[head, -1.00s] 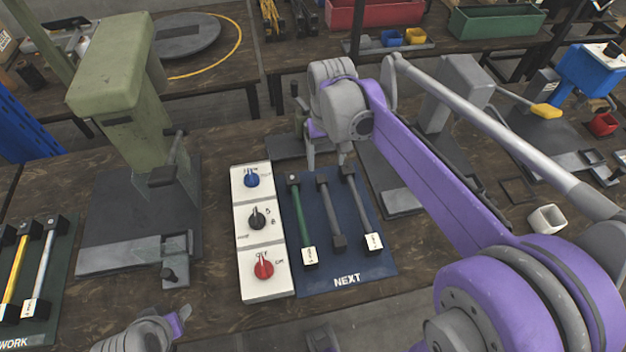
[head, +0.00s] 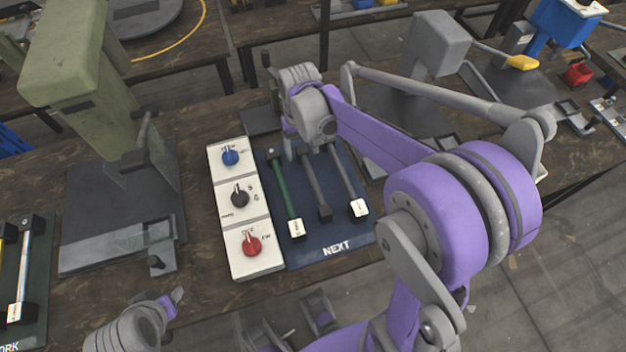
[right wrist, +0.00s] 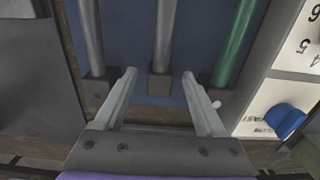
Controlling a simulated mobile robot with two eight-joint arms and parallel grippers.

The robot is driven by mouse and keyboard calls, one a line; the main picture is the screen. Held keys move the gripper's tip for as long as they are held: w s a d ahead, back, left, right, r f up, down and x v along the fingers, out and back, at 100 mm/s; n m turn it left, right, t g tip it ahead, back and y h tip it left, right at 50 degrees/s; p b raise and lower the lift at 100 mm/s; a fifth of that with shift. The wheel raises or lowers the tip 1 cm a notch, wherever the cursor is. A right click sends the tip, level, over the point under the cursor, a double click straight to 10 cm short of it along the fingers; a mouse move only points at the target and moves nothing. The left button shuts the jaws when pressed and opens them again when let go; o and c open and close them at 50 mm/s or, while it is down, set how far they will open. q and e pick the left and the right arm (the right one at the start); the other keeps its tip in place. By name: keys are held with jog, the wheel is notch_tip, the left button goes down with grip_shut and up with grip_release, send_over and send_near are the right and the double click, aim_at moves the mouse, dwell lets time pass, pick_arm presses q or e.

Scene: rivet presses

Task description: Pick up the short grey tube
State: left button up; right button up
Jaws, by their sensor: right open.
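The short grey tube (head: 317,186) lies in the middle of three tubes on the dark blue mat marked NEXT (head: 338,250). It also shows in the right wrist view (right wrist: 165,38), with a dark end block. My right gripper (head: 302,152) is over the far end of the tubes. In the right wrist view its open fingers (right wrist: 160,82) point toward the tube's far end block, one to each side in the picture, with nothing between them. Height above the tube is unclear. My left gripper (head: 176,298) is at the lower left, away from the tubes; its jaw opening is unclear.
A green tube (head: 283,195) and a longer grey tube (head: 346,178) flank the short one closely. A white panel with three knobs (head: 248,262) stands left of the mat. A green press (head: 75,70) stands further left, a grey press (head: 437,42) behind right.

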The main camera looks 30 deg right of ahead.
jog(key=shift+f, duration=0.25)
grip_shut()
jog(key=shift+r, duration=0.1)
dwell(0.3)
notch_tip(320, 180, up, 10)
jog(key=shift+f+p, duration=0.1)
jog(key=shift+p, duration=0.4)
